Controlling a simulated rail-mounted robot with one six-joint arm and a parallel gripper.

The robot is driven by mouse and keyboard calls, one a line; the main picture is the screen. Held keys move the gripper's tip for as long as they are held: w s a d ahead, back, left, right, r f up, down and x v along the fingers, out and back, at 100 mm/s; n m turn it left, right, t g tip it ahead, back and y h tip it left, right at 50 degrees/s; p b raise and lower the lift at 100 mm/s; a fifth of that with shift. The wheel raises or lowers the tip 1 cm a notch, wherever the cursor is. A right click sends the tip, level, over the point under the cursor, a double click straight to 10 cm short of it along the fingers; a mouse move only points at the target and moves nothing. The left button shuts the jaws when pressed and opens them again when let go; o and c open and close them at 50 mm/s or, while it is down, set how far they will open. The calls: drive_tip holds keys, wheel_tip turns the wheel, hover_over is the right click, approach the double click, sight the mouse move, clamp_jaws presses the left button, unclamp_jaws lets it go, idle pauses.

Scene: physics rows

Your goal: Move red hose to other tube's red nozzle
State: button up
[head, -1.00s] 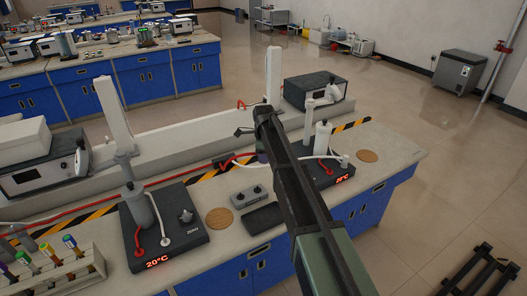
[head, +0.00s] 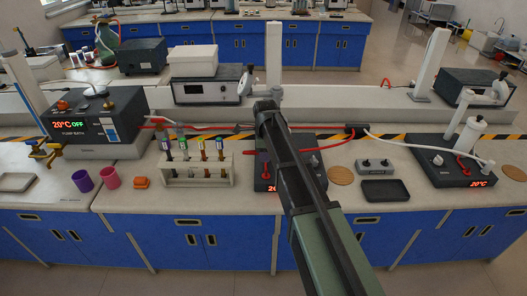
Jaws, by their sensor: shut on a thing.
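My arm crosses the middle of the head view, and its wrist hides most of my gripper (head: 262,149). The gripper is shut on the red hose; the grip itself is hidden. The red hose (head: 325,146) runs from a black clip on the striped strip leftward behind my arm. The left hot plate (head: 262,182) is partly covered by my arm, so I cannot tell where the hose end is relative to its nozzle. The right hot plate (head: 440,178) carries a grey-white tube (head: 470,135), and a short red piece (head: 462,162) curves at its red nozzle.
A test-tube rack (head: 196,172) stands left of my gripper. The water bath (head: 98,125) reading 20°C, purple cup (head: 83,181) and pink cup (head: 110,177) are further left. A white hose (head: 415,146) reaches the right plate. A cork disc (head: 341,175) and black tray (head: 385,190) lie between the plates.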

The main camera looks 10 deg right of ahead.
drive_tip(key=shift+a, duration=0.1)
drive_tip(key=shift+d+f+b, duration=0.2)
drive_tip(key=shift+f+b, duration=0.35)
wheel_tip(320, 180, down, 3)
drive_tip(key=b, duration=0.3)
drive_tip(key=shift+f, duration=0.15)
drive_tip(key=shift+f+b, duration=1.75)
drive_tip(key=shift+b, duration=0.15)
idle(0.7)
drive_tip(key=o, duration=1.4)
wheel_tip(320, 180, up, 7)
drive_tip(key=p, duration=0.7)
drive_tip(key=shift+r, duration=0.15)
